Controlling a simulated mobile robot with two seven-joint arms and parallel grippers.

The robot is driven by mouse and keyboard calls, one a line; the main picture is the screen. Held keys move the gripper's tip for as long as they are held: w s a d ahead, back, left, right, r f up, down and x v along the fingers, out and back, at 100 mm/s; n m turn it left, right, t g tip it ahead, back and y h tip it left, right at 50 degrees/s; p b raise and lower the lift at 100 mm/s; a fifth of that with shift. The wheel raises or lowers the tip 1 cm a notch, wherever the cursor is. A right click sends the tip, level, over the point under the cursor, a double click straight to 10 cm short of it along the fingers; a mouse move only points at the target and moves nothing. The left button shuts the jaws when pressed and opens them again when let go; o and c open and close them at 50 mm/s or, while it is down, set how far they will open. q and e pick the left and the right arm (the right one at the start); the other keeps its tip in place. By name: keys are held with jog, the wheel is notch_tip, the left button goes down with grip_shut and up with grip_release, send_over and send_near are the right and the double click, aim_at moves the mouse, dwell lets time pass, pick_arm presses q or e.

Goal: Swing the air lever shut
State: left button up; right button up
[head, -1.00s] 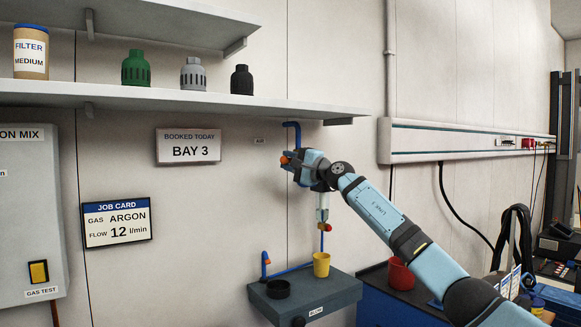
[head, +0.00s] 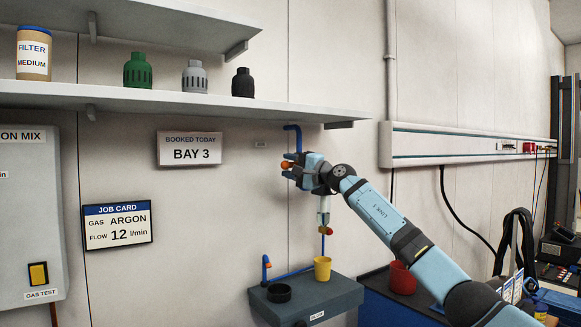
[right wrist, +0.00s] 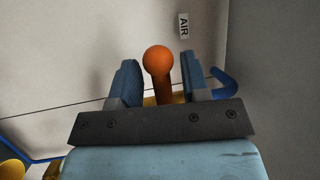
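The air lever is an orange arm with a round orange knob (right wrist: 158,60), in the middle of the right wrist view; the knob also shows in the head view (head: 287,165). My right gripper (head: 289,166) is at the lever, in front of the wall. In the right wrist view its two blue fingers (right wrist: 160,80) stand one on each side of the lever. A gap shows on both sides, so the gripper is open around it. The lever's base is hidden behind the gripper. My left gripper is out of view.
A blue pipe (head: 296,132) runs down the wall just above the gripper, under a grey shelf (head: 180,103). An AIR label (right wrist: 184,26) is beside the lever. Below, a grey bench block (head: 340,296) holds a yellow cup (head: 322,268) and a black ring (head: 279,293).

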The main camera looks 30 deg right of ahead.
jog(key=shift+s, duration=0.1)
jog(key=b+v, duration=0.1)
jog(key=v, duration=1.2)
jog(key=shift+s+d+b, duration=0.25)
jog(key=shift+b, duration=0.1)
jog(key=shift+f, duration=0.15)
